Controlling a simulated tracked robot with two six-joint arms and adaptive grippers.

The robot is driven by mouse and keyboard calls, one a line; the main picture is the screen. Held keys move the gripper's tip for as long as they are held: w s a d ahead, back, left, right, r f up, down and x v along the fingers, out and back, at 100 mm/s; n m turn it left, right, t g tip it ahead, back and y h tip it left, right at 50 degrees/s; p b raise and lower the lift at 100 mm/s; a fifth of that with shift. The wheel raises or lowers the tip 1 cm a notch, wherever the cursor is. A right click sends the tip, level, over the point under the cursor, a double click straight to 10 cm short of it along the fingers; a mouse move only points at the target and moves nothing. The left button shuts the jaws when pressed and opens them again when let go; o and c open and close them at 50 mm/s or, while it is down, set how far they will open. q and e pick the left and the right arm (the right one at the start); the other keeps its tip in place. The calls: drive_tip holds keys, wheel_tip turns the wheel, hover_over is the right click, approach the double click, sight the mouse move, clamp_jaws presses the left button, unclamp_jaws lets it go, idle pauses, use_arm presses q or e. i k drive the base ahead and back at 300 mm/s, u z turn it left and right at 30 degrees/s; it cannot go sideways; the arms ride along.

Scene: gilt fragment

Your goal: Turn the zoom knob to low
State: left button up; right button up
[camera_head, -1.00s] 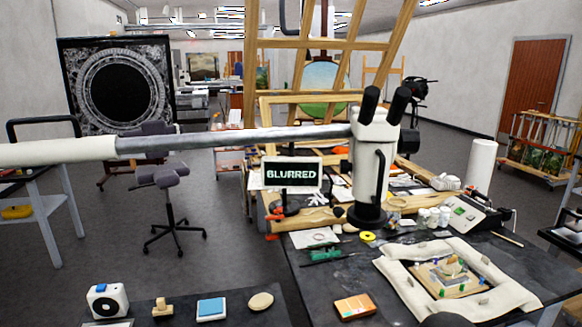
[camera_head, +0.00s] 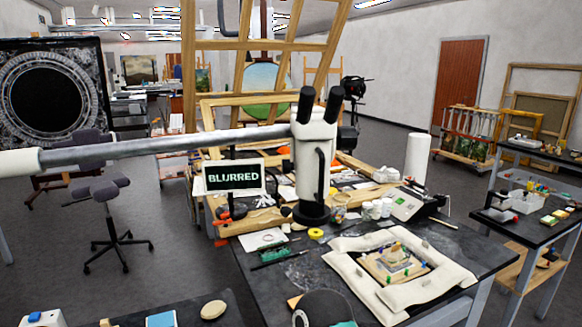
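A white stereo microscope (camera_head: 312,165) with two dark eyepieces stands above the back of the dark workbench. A long grey boom (camera_head: 170,145) runs from its head to the left edge. A dark curved part shows on its front. I cannot pick out the zoom knob or read its setting. A small sign (camera_head: 234,176) left of the microscope reads "BLURRED". Neither of my grippers can be made out. A dark rounded shape shows at the bottom edge, but no fingers are visible on it.
A cushioned frame (camera_head: 345,285) surrounds a small gilt fragment (camera_head: 395,263) on the workbench (camera_head: 225,262). Jars, tools and a scale (camera_head: 408,204) crowd the back. A stool (camera_head: 112,225) stands at left, a side table (camera_head: 530,195) at right. Floor between them is partly open.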

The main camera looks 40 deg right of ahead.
sight(287, 166)
drive_tip(key=z, duration=0.1)
drive_tip(key=k, duration=1.3)
drive_tip(key=z, duration=0.5)
drive_tip(key=i, duration=0.9)
